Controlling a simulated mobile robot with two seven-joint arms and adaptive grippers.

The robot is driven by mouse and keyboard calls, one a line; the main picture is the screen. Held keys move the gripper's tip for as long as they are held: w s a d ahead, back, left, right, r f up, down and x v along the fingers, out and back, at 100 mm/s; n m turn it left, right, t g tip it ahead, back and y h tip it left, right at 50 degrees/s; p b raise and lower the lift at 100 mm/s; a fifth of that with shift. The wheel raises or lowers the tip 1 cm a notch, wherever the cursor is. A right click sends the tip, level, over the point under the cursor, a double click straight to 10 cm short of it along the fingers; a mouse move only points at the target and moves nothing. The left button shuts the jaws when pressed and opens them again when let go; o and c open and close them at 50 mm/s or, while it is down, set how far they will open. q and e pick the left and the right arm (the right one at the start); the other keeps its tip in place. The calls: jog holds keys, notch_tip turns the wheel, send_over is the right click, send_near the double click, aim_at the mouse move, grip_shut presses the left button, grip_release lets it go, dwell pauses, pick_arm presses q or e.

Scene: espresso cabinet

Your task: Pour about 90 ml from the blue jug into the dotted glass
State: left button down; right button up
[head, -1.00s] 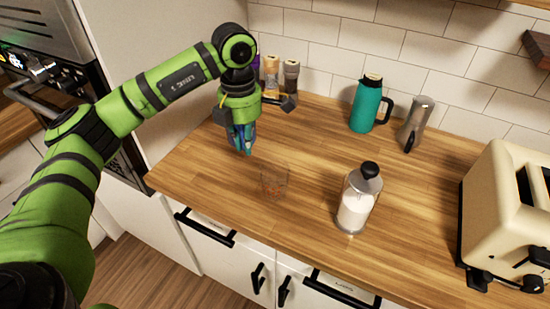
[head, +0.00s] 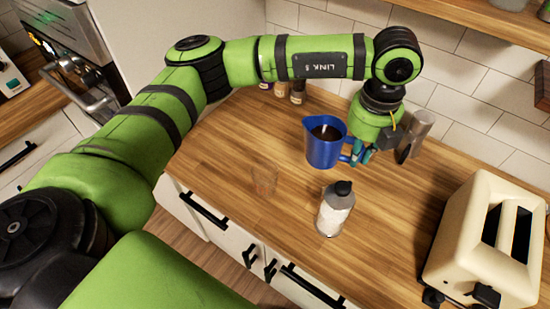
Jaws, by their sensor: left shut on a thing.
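The blue jug (head: 322,150) holds dark liquid and is upright over the back middle of the counter. My left gripper (head: 358,152) is shut on the jug's handle, on its right side. I cannot tell how far the jug is above the wood. The small clear glass (head: 264,181) stands on the counter, to the front left of the jug and apart from it. Its dots are too faint to make out. My right gripper is not in view.
A clear jar with white contents and a black top (head: 335,210) stands in front of the jug. A cream toaster (head: 480,250) is at the right. A grey metal pot (head: 415,133) stands behind my gripper. Small bottles (head: 297,92) stand at the back wall.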

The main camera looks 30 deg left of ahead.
pick_arm(q)
jog(key=shift+d+r+n, duration=0.2)
jog(key=shift+d+n, duration=0.1)
jog(key=shift+d, duration=0.15)
jog(key=shift+d+r+n, duration=0.2)
jog(key=shift+d+n, duration=0.1)
jog(key=shift+d, duration=0.15)
jog(key=shift+a+r+p, duration=0.1)
jog(key=shift+a+p, duration=0.05)
jog(key=shift+p, duration=0.15)
jog(key=shift+s+a+r+h, duration=0.1)
jog(key=shift+a+r+h, duration=0.05)
jog(key=shift+a+h, duration=0.35)
jog(key=shift+s+a+r+h, duration=0.15)
jog(key=shift+a+h, duration=0.1)
jog(key=shift+h, duration=0.35)
jog(key=shift+a+f, duration=0.15)
jog(key=shift+a, duration=0.05)
jog(key=shift+a+f+t+h, duration=0.2)
jog(key=shift+a+t+h, duration=0.15)
jog(key=shift+h, duration=0.45)
jog(key=shift+s+a, duration=0.1)
jog(key=shift+f, duration=0.2)
